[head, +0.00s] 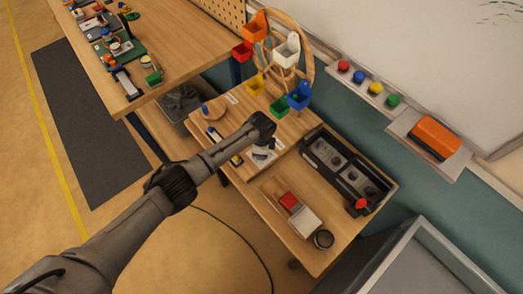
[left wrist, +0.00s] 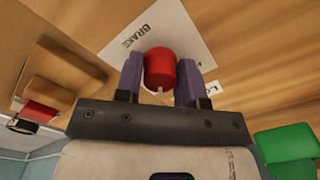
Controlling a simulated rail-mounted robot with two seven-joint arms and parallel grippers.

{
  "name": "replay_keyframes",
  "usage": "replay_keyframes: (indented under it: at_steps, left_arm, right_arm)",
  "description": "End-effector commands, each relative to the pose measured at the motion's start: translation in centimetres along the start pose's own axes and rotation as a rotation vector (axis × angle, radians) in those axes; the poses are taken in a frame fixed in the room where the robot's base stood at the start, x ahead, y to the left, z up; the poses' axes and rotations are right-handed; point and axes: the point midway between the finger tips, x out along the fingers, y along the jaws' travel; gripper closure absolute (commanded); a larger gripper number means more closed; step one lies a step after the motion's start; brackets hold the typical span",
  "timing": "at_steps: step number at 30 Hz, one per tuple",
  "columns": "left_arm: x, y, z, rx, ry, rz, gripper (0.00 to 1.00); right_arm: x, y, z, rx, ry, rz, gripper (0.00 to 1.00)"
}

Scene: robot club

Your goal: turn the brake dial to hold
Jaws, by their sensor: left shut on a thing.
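The brake dial (left wrist: 159,66) is a red round knob with a small white mark on its near edge. It stands on a white card (left wrist: 188,34) printed "BRAKE"; other lettering on the card is partly covered by the right finger. My left gripper (left wrist: 160,82) has its two purple-grey fingers on either side of the knob and is shut on it. In the head view, my left gripper (head: 262,149) reaches down over the card (head: 258,160) on the wooden bench, and the knob is hidden there. My right gripper is in neither view.
A small wheel with coloured buckets (head: 279,52) stands just behind the card. A black panel with round knobs and a red button (head: 344,172) is on the right.

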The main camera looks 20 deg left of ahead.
Motion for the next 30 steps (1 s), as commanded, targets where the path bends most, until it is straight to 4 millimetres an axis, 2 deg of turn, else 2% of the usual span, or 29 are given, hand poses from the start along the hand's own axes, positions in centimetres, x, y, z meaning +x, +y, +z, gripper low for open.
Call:
replay_keyframes:
  at_steps: [8,9,16,25,30]
  left_arm:
    - [0.0,0.0,-0.1,0.003,0.0,0.0,0.88]
    - [0.0,0.0,-0.1,0.003,0.0,0.0,0.62]
    - [0.0,0.0,0.0,0.002,0.0,0.0,0.4]
    - [-0.3,0.0,0.0,0.001,0.0,-0.001,0.39]
    - [-2.3,-0.1,0.0,0.002,0.001,-0.002,0.39]
  right_arm:
    - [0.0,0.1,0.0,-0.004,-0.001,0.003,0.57]
    - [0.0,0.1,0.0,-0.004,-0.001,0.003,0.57]
    - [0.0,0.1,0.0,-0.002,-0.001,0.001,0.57]
    - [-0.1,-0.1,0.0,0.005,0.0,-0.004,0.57]
    - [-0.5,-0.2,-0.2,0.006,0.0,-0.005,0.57]
